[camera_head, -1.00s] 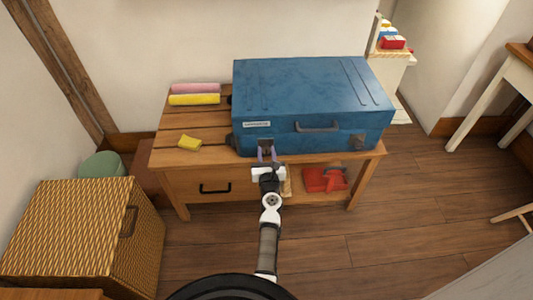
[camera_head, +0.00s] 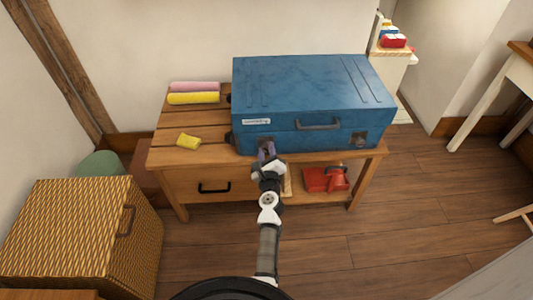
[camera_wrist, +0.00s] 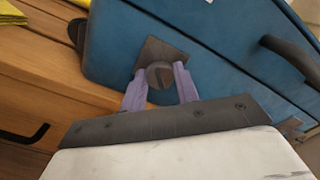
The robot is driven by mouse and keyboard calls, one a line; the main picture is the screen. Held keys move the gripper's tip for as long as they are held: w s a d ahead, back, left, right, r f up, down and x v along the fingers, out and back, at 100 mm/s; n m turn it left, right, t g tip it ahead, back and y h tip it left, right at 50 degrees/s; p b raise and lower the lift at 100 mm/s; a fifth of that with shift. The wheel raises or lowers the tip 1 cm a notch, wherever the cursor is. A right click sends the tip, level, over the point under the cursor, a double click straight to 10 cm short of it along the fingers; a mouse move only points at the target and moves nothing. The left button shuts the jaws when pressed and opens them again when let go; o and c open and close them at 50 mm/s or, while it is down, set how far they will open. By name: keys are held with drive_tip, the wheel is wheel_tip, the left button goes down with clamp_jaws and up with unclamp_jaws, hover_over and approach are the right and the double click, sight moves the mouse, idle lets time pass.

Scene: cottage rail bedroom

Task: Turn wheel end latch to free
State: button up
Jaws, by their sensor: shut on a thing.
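A blue suitcase (camera_head: 305,95) lies on a wooden bench (camera_head: 200,150); it also fills much of the wrist view (camera_wrist: 210,45). On its front face, at the left end, is a grey latch with a square plate and a round turning knob (camera_wrist: 160,74). My gripper (camera_head: 266,153) is at this latch. In the wrist view its two purple fingers (camera_wrist: 159,84) are shut on the knob, one on each side. The wrist view is tilted relative to the suitcase. A second latch (camera_head: 358,140) sits at the right end of the front face. The suitcase handle (camera_head: 318,124) is between them.
A yellow sponge (camera_head: 188,142) and pink and yellow rolls (camera_head: 194,93) lie on the bench left of the suitcase. A red object (camera_head: 326,179) is on the lower shelf. A wicker chest (camera_head: 80,235) stands at left. The floor at right is open.

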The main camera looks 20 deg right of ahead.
drive_tip(key=n+b, duration=0.2)
drive_tip(key=n, duration=0.3)
drive_tip(key=shift+n, duration=0.3)
drive_tip(key=shift+n+b, duration=0.75)
drive_tip(key=shift+n, duration=1.45)
drive_tip(key=shift+r, duration=0.1)
drive_tip(key=o, duration=1)
drive_tip(key=shift+c, duration=0.2)
